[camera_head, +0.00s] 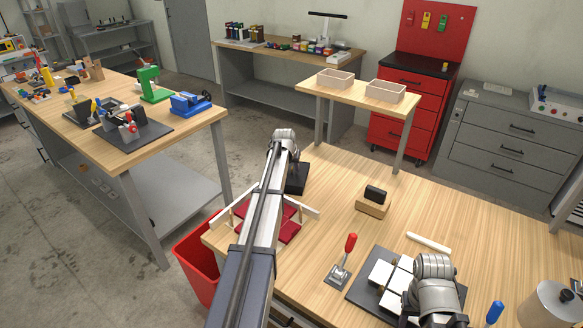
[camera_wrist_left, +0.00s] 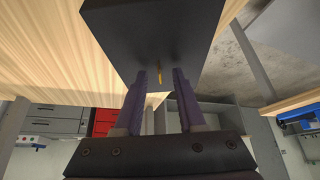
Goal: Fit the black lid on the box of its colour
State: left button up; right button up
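A black, flat-faced piece (camera_wrist_left: 150,35) fills the top of the left wrist view, with a small gold tab (camera_wrist_left: 160,73) on it. I cannot tell whether it is the lid alone or a box with its lid. In the head view a black piece (camera_head: 298,178) shows beside the end of my left arm, over the table's far left part. My left gripper (camera_wrist_left: 160,76) has its two fingers apart on either side of the tab, with a gap on both sides. The arm hides much of this area in the head view. My right gripper's fingers are out of sight.
Dark red pieces (camera_head: 287,230) with pale wooden strips lie partly behind my left arm. A wooden block with a black top (camera_head: 373,198), a red-handled clamp (camera_head: 342,262) and a dark plate with white blocks (camera_head: 365,289) stand on the table. A red bin (camera_head: 196,262) is beside it.

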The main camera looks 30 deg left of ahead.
pick_arm(q)
jog(key=shift+r, duration=0.1)
jog(key=p+v, duration=0.6)
jog(key=v, duration=0.1)
jog(key=shift+s+r+p, duration=0.2)
jog(key=shift+r+p, duration=0.1)
jog(key=shift+p, duration=0.1)
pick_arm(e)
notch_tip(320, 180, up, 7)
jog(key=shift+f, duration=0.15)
pick_arm(q)
jog(key=shift+d, duration=0.1)
jog(key=shift+f, duration=0.1)
